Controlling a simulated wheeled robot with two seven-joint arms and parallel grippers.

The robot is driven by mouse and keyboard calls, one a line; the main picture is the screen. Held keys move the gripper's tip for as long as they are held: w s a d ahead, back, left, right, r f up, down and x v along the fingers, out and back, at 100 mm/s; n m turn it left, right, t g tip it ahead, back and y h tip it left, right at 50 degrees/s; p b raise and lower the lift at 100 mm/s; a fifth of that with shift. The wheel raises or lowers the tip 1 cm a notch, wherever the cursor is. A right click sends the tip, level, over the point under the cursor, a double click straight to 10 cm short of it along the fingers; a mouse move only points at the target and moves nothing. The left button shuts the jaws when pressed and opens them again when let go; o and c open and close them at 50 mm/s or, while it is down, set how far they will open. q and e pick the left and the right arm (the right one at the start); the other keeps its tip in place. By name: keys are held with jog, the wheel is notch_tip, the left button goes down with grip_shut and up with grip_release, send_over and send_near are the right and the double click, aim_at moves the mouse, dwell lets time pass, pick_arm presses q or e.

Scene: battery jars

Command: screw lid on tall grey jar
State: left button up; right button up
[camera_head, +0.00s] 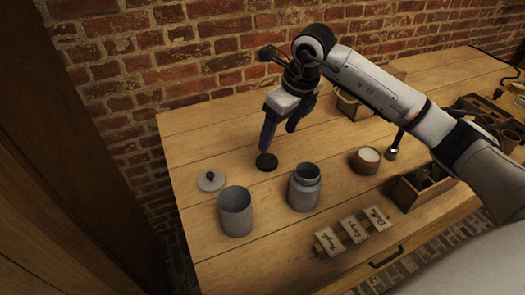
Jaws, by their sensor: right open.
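A grey jar with a narrower open neck (304,190) stands upright and uncovered near the middle of the table. A wider, open grey cylinder-shaped jar (236,214) stands to its left, also uncovered. A dark round lid (266,162) lies flat on the table behind the two jars. A pale grey lid with a dark knob (209,182) lies further left. My right gripper (280,140) points down with its dark fingers apart and nothing between them. It is above and just behind the dark lid; I cannot tell if a fingertip touches it. My left gripper is out of view.
A small round wooden pot with white contents (367,160) stands right of the necked jar. An open wooden box (422,187) is further right. A brick wall (190,50) is behind.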

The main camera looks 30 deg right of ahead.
jog(key=shift+s, duration=0.1)
send_over(267, 161)
jog(key=s+d, duration=0.1)
jog(key=s, duration=0.1)
jog(key=shift+f, duration=2.45)
jog(key=shift+p+x, duration=0.7)
jog(key=shift+x, duration=1.9)
jog(key=shift+w+a, duration=0.1)
jog(key=shift+a, duration=0.05)
jog(key=c, duration=1.1)
